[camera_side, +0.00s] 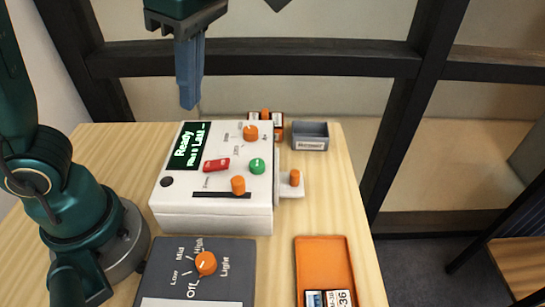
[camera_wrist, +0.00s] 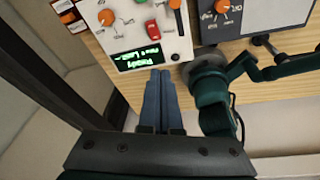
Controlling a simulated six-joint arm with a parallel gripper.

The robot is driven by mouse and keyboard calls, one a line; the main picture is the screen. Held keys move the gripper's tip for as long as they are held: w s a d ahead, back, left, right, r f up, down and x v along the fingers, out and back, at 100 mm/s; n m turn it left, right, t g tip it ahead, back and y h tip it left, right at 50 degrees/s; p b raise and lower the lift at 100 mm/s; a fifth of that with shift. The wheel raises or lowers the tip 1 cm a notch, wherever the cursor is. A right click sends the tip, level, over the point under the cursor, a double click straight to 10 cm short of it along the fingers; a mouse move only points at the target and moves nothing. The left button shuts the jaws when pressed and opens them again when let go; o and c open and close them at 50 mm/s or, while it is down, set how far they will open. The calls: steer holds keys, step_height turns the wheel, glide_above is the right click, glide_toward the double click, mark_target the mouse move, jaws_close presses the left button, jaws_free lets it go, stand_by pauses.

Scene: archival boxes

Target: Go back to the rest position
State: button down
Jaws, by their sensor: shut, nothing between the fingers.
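My gripper (camera_side: 189,72) hangs in the air above the back left of the white control box, well clear of it. Its two blue-grey fingers point down and are pressed together with nothing between them. In the wrist view the shut fingers (camera_wrist: 160,92) point toward the edge of the box where the screen sits. The white box (camera_side: 213,220) has a lit screen (camera_side: 192,145) reading "Ready", a red rocker switch, a green button, and orange knobs.
A dark grey panel (camera_side: 240,270) with an orange "Light" knob lies in front. An orange tray (camera_side: 322,255) holds labelled items at front right. A small grey bin (camera_side: 310,137) stands at the back right. Dark frame bars (camera_side: 330,60) run behind the wooden table (camera_side: 110,145).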

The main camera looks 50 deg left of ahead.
steer(key=s+a+f+m+t+h, duration=0.1)
steer(key=f+m+t, duration=0.1)
steer(key=m, duration=0.5)
steer(key=s+a+f+m+t+h, duration=0.1)
steer(key=f+m+t, duration=0.1)
steer(key=m, duration=0.4)
steer(key=s+a+f+m+t+h, duration=0.1)
steer(key=f+m, duration=0.2)
steer(key=m, duration=0.4)
steer(key=shift+s+a+f+m+t, duration=0.1)
steer(key=shift+s+a+m+t, duration=0.1)
steer(key=shift+m+t, duration=0.15)
steer(key=shift+w+m+t, duration=0.25)
steer(key=shift+w+m, duration=0.15)
steer(key=shift+m, duration=0.45)
